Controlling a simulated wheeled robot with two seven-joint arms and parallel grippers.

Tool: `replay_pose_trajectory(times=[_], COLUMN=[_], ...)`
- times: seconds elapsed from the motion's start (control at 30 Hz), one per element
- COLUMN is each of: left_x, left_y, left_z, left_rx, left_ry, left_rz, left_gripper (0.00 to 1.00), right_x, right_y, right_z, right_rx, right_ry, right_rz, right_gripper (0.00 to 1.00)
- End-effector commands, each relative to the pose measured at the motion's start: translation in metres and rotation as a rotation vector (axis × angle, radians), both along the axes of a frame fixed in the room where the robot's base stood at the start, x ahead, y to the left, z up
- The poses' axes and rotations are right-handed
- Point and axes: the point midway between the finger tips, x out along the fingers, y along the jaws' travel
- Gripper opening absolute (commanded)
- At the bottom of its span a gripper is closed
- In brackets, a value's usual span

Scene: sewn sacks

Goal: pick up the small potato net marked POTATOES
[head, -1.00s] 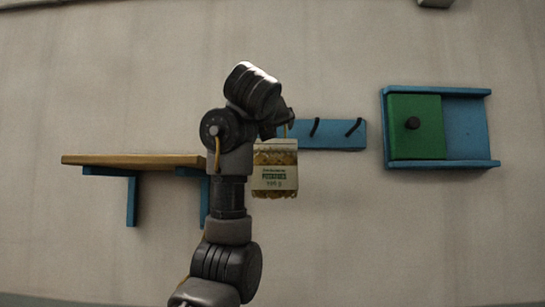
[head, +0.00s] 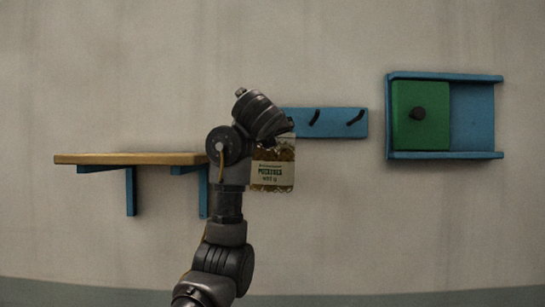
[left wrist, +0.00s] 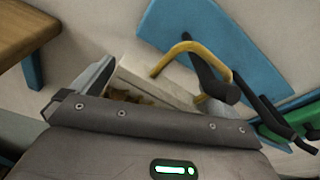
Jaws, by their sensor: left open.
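The small potato net (head: 272,172) hangs at the left end of the blue hook rail in the head view. Its cream label carries dark green print that is too blurred to read surely. In the left wrist view the net (left wrist: 150,83) shows as a pale top edge, with a yellow handle loop (left wrist: 180,48) over a dark hook (left wrist: 215,82). My left gripper (left wrist: 160,85) is open, with its fingers around the upper part of the net; contact cannot be told. In the head view my left wrist hides the gripper and the net's upper left. My right gripper is out of view.
The blue rail (head: 338,124) has two bare dark hooks to the right of the net. A wooden shelf (head: 130,158) on blue brackets is on the wall at left. A blue frame with a green sliding panel (head: 420,128) is at right. The wall below is clear.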

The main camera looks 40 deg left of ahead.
Motion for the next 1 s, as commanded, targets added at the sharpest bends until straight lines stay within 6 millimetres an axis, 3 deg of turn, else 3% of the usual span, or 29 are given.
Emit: replay_pose_trajectory(times=[0.3, 0.8, 1.0], left_x=[0.0047, 0.0037, 0.0037], left_y=[0.0026, 0.0027, 0.0026], left_z=[-0.0016, -0.0002, -0.0001], left_rx=[0.001, 0.000, 0.000], left_ry=[0.000, -0.003, -0.003], left_rz=[-0.001, -0.001, -0.001], left_gripper=[0.99, 0.35, 0.35], right_x=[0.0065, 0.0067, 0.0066], right_y=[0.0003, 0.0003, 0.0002], right_z=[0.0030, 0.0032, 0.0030], right_rx=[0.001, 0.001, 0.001], right_ry=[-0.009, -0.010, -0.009], right_rz=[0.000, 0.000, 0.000], right_gripper=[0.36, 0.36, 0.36])
